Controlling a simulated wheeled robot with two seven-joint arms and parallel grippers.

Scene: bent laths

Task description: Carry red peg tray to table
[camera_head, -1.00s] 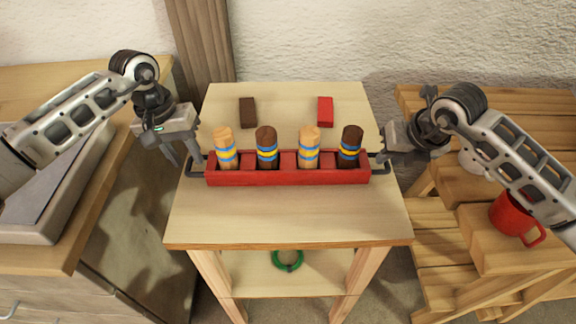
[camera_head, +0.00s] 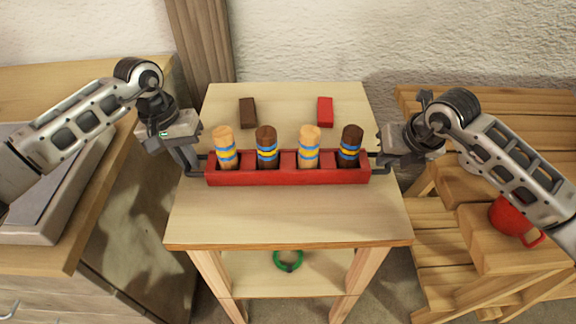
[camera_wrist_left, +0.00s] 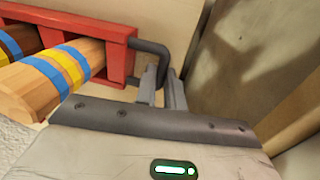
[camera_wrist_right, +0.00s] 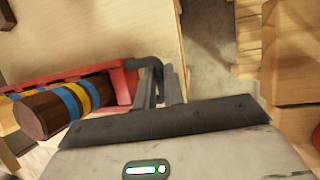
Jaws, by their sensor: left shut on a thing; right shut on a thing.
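The red peg tray (camera_head: 290,176) is on the light wooden table (camera_head: 290,215), in the middle of the head view. Several upright pegs stand in it, light and dark brown by turns, with blue and yellow bands. It has a dark handle at each end. My left gripper (camera_head: 192,166) is shut on the left handle, which also shows in the left wrist view (camera_wrist_left: 150,47). My right gripper (camera_head: 381,158) is shut on the right handle, which also shows in the right wrist view (camera_wrist_right: 150,64). I cannot tell whether the tray touches the tabletop.
A dark brown block (camera_head: 248,112) and a red block (camera_head: 325,111) lie behind the tray. A green ring (camera_head: 288,260) lies on the lower shelf. A red mug (camera_head: 512,218) stands on slatted wooden furniture at right. A cabinet (camera_head: 130,215) is at left. The table's front is clear.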

